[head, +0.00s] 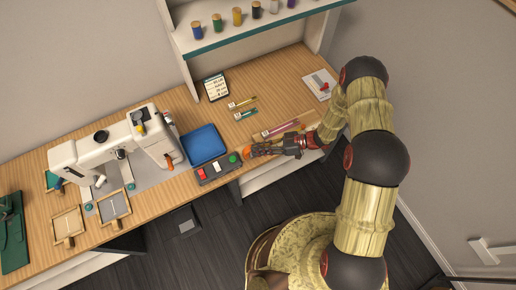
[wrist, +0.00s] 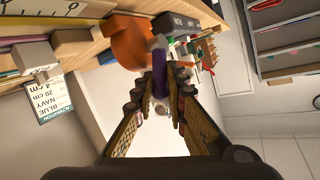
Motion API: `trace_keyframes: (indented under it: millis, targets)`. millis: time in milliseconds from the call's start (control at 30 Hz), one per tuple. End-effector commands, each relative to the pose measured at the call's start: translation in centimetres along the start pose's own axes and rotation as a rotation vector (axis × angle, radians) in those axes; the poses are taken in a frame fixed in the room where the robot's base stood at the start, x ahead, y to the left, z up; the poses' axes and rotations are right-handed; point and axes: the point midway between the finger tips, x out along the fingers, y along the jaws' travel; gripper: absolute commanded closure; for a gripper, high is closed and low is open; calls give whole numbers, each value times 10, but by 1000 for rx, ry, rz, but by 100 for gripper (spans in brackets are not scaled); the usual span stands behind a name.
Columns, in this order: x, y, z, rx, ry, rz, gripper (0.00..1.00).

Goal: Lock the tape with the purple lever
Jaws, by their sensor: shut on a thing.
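The orange tape case (head: 262,150) sits at the front edge of the table, right of the control box with red and green buttons. My gripper (head: 283,147) reaches in from the right at table height. In the wrist view my gripper (wrist: 162,82) has its fingertips closed around the purple lever. The lever is too small to make out in the head view.
The control box (head: 218,168) lies left of the case, with a blue tray (head: 203,144) behind it. A sewing machine (head: 115,150) stands further left. A pink ruler-like strip (head: 282,130) lies close behind my gripper. An order card (head: 215,87) stands at the back.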

Motion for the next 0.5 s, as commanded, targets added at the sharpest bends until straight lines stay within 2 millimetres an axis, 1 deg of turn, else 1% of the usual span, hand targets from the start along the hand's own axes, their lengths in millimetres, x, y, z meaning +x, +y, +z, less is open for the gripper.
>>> trace_keyframes:
  millis: [67, 100, 400, 500]
  targets:
    - [0, 0, 1, 1, -1, 1, 100]
    - [0, 0, 1, 1, -1, 1, 86]
    - [0, 0, 0, 0, -1, 1, 69]
    - [0, 0, 0, 0, -1, 1, 68]
